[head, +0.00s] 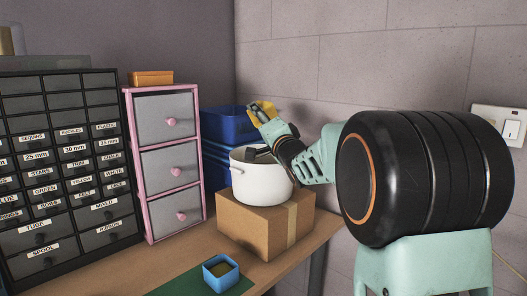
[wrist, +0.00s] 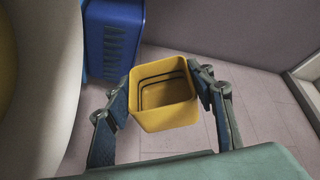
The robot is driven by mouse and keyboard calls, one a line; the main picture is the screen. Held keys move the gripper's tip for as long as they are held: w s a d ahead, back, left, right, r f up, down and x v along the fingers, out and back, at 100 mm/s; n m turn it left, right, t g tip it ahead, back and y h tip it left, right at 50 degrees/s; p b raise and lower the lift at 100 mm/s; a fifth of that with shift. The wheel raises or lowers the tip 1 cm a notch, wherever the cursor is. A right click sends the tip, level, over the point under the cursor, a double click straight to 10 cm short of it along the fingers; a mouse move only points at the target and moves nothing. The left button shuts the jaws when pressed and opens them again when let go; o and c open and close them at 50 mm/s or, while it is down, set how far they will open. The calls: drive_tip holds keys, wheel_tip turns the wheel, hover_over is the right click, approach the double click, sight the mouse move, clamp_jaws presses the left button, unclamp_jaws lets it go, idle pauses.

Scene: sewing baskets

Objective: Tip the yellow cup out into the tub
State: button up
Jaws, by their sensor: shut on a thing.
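My gripper (head: 263,115) is shut on the yellow cup (head: 268,106), with a finger on either side of it. In the wrist view the square yellow cup (wrist: 165,118) sits between the fingers of my gripper (wrist: 165,100), its mouth toward the camera. Dark lines run around its inside; I cannot tell whether they are contents. The white round tub (head: 262,184) stands on a cardboard box. In the head view the cup shows above the tub's rim; in the wrist view the tub's pale wall (wrist: 50,80) is left of the cup. Dark shapes show at the tub's mouth, partly behind my arm.
The cardboard box (head: 250,228) stands on the wooden table (head: 185,255). Blue bins (head: 228,125) are stacked behind the tub. A pink-framed drawer unit (head: 165,160) and a labelled black cabinet (head: 65,160) stand left. A small blue container (head: 221,274) is in front on a green mat.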

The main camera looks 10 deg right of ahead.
drive_tip(key=s+d+f+m+g+h+p, duration=0.1)
drive_tip(key=s+d+f+m+p, duration=0.1)
drive_tip(key=s+d+m+p, duration=0.2)
drive_tip(key=shift+s+p, duration=0.1)
drive_tip(key=shift+p, duration=0.35)
drive_tip(key=w+f+m+g+p, duration=0.2)
drive_tip(key=w+m+p, duration=0.5)
drive_tip(key=p, duration=0.4)
drive_tip(key=shift+m+g, duration=0.5)
drive_tip(key=shift+g, duration=0.2)
drive_tip(key=s+d+p, duration=0.1)
drive_tip(key=p, duration=0.2)
drive_tip(key=s+d+r+p, duration=0.1)
drive_tip(key=s+p, duration=0.1)
drive_tip(key=p, duration=0.2)
drive_tip(key=s+d+p, duration=0.1)
drive_tip(key=p, duration=0.3)
drive_tip(key=shift+s+d+r, duration=0.2)
drive_tip(key=shift+s+d, duration=0.05)
drive_tip(key=shift+s, duration=0.05)
